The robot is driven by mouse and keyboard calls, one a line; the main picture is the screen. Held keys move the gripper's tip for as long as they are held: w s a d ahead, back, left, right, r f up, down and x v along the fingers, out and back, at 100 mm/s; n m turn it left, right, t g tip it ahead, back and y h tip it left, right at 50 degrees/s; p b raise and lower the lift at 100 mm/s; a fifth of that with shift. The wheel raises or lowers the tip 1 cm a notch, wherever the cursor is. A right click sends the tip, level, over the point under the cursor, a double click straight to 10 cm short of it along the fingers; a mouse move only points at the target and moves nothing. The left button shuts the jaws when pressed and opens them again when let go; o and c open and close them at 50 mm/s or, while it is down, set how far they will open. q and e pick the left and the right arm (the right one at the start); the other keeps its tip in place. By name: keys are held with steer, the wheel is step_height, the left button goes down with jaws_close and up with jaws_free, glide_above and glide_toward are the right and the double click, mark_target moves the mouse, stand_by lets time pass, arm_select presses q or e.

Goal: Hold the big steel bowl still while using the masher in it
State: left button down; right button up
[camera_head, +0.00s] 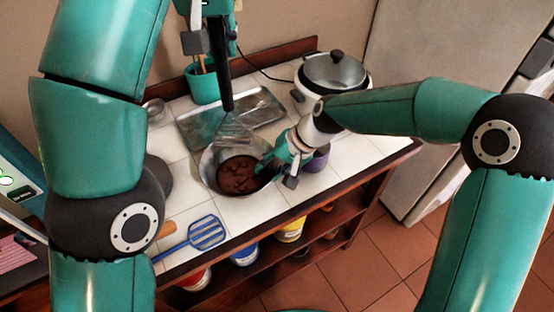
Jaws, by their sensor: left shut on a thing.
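The big steel bowl (208,172) stands on the white tiled counter with a brown mass (238,176) in it. The masher (222,70) has a long black handle and a pale metal head that is over the far part of the bowl. My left gripper (208,38) is at the top, shut on the masher's handle. The masher is nearly upright. My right gripper (286,168) is at the bowl's right rim, with its fingers by the edge. I cannot tell whether it is closed on the rim. The near arm links hide parts of the counter's left side.
A metal tray (268,107) lies behind the bowl, and a teal pot (203,88) with utensils stands behind that. A lidded cooker (334,72) is at the back right. A purple cup (318,160) is beside my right gripper. A blue slotted turner (206,233) lies in front.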

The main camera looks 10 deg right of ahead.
steer(key=shift+w+a+f, duration=0.1)
steer(key=shift+a+f, duration=0.2)
steer(key=shift+f, duration=0.2)
jaws_close()
